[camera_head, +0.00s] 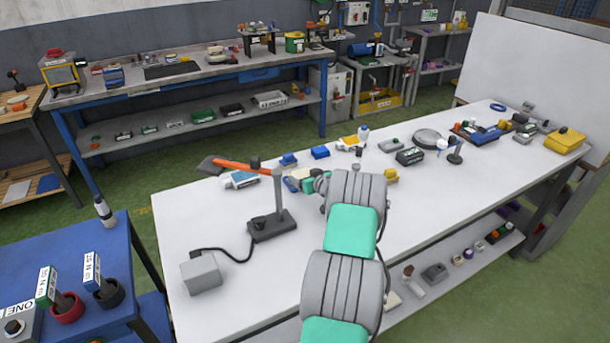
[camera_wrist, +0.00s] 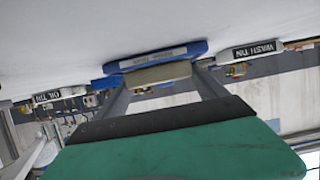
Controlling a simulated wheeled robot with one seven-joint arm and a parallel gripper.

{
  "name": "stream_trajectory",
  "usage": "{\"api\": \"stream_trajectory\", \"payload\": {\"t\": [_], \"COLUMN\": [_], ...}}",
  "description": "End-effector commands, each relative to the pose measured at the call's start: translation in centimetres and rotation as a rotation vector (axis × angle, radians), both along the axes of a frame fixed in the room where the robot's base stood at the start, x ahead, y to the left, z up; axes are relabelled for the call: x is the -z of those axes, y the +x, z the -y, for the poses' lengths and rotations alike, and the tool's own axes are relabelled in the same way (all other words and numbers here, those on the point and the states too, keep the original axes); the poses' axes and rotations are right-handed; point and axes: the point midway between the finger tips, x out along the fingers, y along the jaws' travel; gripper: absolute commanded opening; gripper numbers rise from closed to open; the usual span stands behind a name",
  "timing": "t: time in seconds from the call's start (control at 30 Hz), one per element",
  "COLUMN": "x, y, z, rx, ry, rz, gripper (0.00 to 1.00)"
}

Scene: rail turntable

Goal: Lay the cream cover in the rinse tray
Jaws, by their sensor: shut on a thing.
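My gripper (camera_wrist: 160,86) is shut on the cream cover (camera_wrist: 158,74), a flat beige piece held between its two fingertips in the wrist view. A blue tray (camera_wrist: 190,47) with a pale label strip is right beyond the cover. The strip's writing is too small to read for sure, so I cannot confirm it as the rinse tray. The cover overlaps the tray's edge in this view; I cannot tell whether they touch.
On the white table (camera_head: 200,240) are a post on a dark base (camera_head: 272,226), a grey box (camera_head: 201,271) and an orange-handled tool (camera_head: 240,166).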

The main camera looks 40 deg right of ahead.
Motion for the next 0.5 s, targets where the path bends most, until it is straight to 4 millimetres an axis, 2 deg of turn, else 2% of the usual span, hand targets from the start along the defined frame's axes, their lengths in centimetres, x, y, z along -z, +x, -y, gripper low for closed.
{"api": "stream_trajectory", "payload": {"t": [0.2, 0.23, 0.43, 0.5], "x": [0.40, 0.43, 0.35, 0.34], "y": [0.01, -0.03, -0.04, -0.04], "z": [-0.01, -0.05, -0.05, -0.05], "rx": [0.000, 0.000, 0.000, 0.000], "ry": [0.000, 0.003, 0.003, 0.003], "rz": [0.001, -0.001, -0.001, -0.001], "gripper": [0.25, 0.83, 1.00, 1.00]}}
